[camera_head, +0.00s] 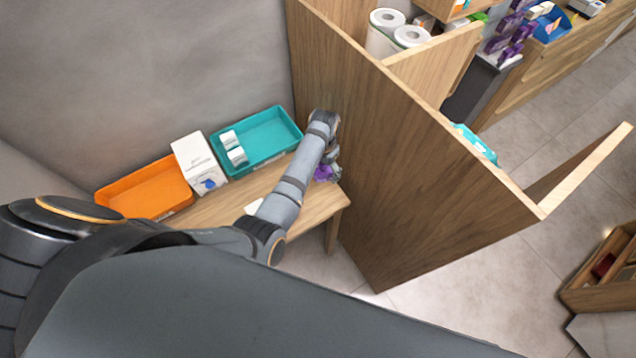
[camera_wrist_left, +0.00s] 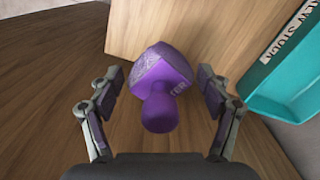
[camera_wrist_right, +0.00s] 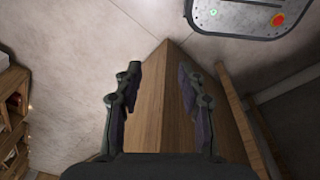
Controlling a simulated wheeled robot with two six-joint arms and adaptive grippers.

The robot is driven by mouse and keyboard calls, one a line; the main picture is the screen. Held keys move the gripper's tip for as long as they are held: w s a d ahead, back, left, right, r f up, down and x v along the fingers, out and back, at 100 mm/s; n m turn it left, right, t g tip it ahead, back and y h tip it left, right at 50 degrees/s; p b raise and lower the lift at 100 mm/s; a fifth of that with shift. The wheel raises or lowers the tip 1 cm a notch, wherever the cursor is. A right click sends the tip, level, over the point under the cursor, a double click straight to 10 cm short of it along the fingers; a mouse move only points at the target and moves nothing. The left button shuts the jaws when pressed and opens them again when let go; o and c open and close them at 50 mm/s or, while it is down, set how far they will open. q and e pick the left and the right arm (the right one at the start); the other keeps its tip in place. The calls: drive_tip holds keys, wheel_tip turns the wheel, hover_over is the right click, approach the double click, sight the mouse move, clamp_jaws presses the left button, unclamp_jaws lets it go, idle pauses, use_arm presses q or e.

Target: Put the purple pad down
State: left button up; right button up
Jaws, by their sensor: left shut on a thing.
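The purple pad (camera_wrist_left: 160,72) shows in the left wrist view as a blocky purple piece with pale print and a round knob towards the camera. My left gripper (camera_wrist_left: 160,88) is shut on it, with one finger on each side. In the head view the purple pad (camera_head: 323,173) is a small patch of purple at the end of my left arm, over the right end of the wooden table (camera_head: 316,205). The arm partly hides it, and I cannot tell whether it touches the table. My right gripper (camera_wrist_right: 160,78) is open and empty in the right wrist view.
A teal tray (camera_head: 268,158) with small white boxes, a white carton (camera_head: 198,160) and an orange tray (camera_head: 130,196) line the table's back. A tall wooden panel (camera_head: 420,170) stands close on the right. A wooden edge (camera_wrist_right: 172,95) lies below my right gripper.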

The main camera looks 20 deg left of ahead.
sight(322, 190)
use_arm(q)
drive_tip(key=shift+s+d+f, duration=0.2)
drive_tip(key=shift+f, duration=0.45)
drive_tip(key=shift+s+d+f, duration=0.15)
drive_tip(key=shift+d+f, duration=0.05)
drive_tip(key=shift+f, duration=0.4)
wheel_tip(322, 190, down, 3)
drive_tip(key=b, duration=0.3)
drive_tip(key=shift+w+a+f+b, duration=0.35)
drive_tip(key=shift+f+b, duration=0.2)
drive_tip(key=f+b, duration=0.1)
drive_tip(key=b, duration=0.1)
drive_tip(key=f+b, duration=0.2)
drive_tip(key=shift+s+d+f, duration=0.15)
drive_tip(key=shift+s, duration=0.05)
drive_tip(key=shift+w, duration=0.1)
drive_tip(key=o, duration=1)
use_arm(e)
wheel_tip(322, 190, down, 8)
drive_tip(key=s+d, duration=0.1)
drive_tip(key=s, duration=0.1)
drive_tip(key=shift+d, duration=0.2)
